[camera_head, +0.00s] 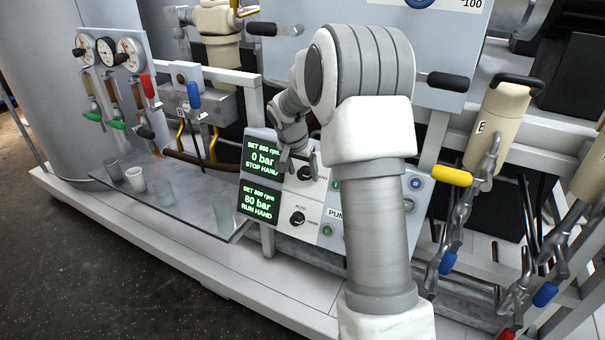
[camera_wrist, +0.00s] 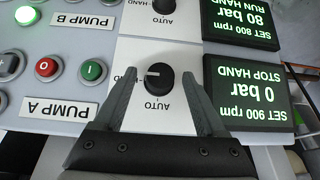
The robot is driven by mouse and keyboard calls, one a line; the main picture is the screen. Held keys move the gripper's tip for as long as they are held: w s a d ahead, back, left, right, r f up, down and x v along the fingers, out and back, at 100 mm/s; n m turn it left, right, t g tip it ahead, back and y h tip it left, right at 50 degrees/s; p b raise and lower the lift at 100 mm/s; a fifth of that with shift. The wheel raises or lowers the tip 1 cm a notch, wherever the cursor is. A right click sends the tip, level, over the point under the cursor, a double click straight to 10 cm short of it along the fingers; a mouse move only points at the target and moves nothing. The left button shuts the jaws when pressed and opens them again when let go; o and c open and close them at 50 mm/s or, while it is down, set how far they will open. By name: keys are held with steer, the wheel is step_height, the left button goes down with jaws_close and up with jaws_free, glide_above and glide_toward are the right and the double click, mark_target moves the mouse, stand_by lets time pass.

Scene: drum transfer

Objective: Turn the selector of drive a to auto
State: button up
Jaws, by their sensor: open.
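The selector of drive A (camera_wrist: 158,84) is a round black knob on a white panel in the wrist view, which is upside down. Its white mark points left, toward the HAND label; the AUTO label lies below it in the picture. My gripper (camera_wrist: 157,92) is open, with one finger on each side of the knob and a gap visible on both sides. Whether the fingertips reach knob depth is unclear. The drive A display (camera_wrist: 248,92) reads 900 rpm, 0 bar, STOP HAND. In the head view my gripper (camera_head: 299,163) is at the panel, partly covering the upper knob.
The other selector (camera_head: 297,218) sits just below, beside the display (camera_head: 261,203) reading 80 bar, RUN HAND. Red (camera_wrist: 46,67) and green (camera_wrist: 93,70) pump A buttons lie beside the knob. A glass shelf (camera_head: 190,212) with several cups stands left; yellow-handled valve (camera_head: 452,176) right.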

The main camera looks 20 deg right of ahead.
jaws_close()
stand_by(0.4)
steer(key=n+g+p, duration=0.1)
steer(key=g+h+p, duration=0.1)
steer(key=p, duration=0.1)
steer(key=shift+w+a+r+n+h, duration=0.2)
steer(key=shift+n+h, duration=0.1)
steer(key=shift+n, duration=0.1)
steer(key=n+g+h+p, duration=0.2)
steer(key=n+h+p, duration=0.1)
steer(key=shift+w+a+f, duration=0.2)
steer(key=shift+f, duration=0.1)
steer(key=n+g+h, duration=0.1)
steer(key=n+h+p, duration=0.1)
steer(key=h, duration=0.1)
steer(key=shift+a+f+n+g, duration=0.15)
steer(key=shift+f+n+g, duration=0.2)
steer(key=shift+n+g, duration=0.05)
steer(key=shift+f+n+h+b, duration=0.2)
steer(key=shift+n+h+b, duration=0.2)
steer(key=shift+n+h, duration=1.35)
